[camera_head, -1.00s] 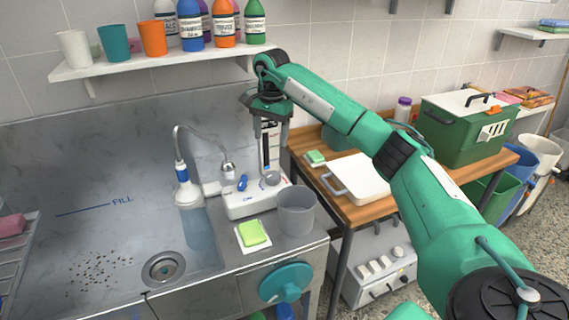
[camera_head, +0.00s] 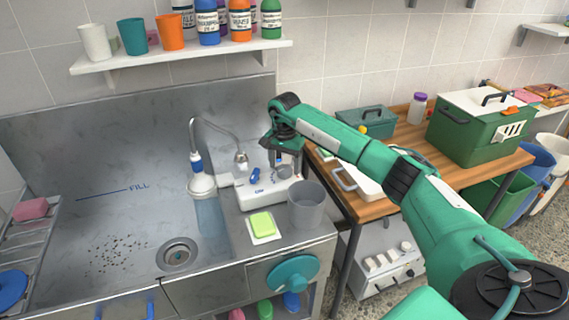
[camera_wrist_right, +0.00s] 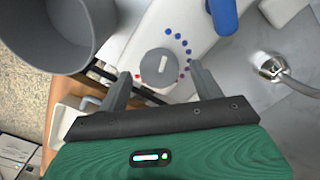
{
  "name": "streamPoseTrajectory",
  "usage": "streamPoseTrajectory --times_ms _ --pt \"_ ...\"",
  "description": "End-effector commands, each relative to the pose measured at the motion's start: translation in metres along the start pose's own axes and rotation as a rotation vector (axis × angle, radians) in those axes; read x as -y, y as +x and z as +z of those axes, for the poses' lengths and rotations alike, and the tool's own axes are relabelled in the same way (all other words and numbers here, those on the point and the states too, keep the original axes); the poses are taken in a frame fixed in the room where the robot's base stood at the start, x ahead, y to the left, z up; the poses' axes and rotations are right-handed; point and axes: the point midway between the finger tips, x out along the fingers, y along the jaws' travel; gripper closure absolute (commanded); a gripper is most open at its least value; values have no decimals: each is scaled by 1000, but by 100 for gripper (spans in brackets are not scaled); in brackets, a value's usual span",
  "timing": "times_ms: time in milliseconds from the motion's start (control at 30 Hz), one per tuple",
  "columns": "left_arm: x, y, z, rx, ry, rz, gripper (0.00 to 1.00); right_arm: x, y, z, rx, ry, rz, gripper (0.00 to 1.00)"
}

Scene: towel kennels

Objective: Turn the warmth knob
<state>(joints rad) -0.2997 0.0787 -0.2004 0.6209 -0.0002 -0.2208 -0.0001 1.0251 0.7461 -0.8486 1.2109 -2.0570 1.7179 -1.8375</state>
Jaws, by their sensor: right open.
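The warmth knob (camera_wrist_right: 158,68) is a round grey dial with a white mark, ringed by blue and red dots. It sits on a white control box (camera_head: 249,198) beside the sink, and also shows in the head view (camera_head: 284,173), partly covered by my gripper. My right gripper (camera_wrist_right: 159,73) is open over the box, pointing down. In the right wrist view its fingers lie on either side of the knob, with visible gaps; I cannot tell how far above it the fingertips are. My left gripper is not in view.
A grey cup (camera_head: 306,205) stands close beside the box. A blue lever (camera_head: 255,175) is on the box, left of the knob. A tap (camera_head: 200,178) rises further left. A green sponge (camera_head: 262,224) lies in front. A wooden table (camera_head: 400,150) is at right.

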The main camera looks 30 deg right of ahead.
Motion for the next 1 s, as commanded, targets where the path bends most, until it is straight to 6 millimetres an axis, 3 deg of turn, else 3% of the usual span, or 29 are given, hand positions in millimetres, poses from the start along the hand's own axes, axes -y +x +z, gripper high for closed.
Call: streamPoseTrajectory --times_ms 433,667,1000 --pt "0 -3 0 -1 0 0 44 0 12 0 -1 1 1 34" --pt "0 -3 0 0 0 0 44 0 12 0 -1 1 1 78" --pt "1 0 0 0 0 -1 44 0 12 0 -1 43 0 78"
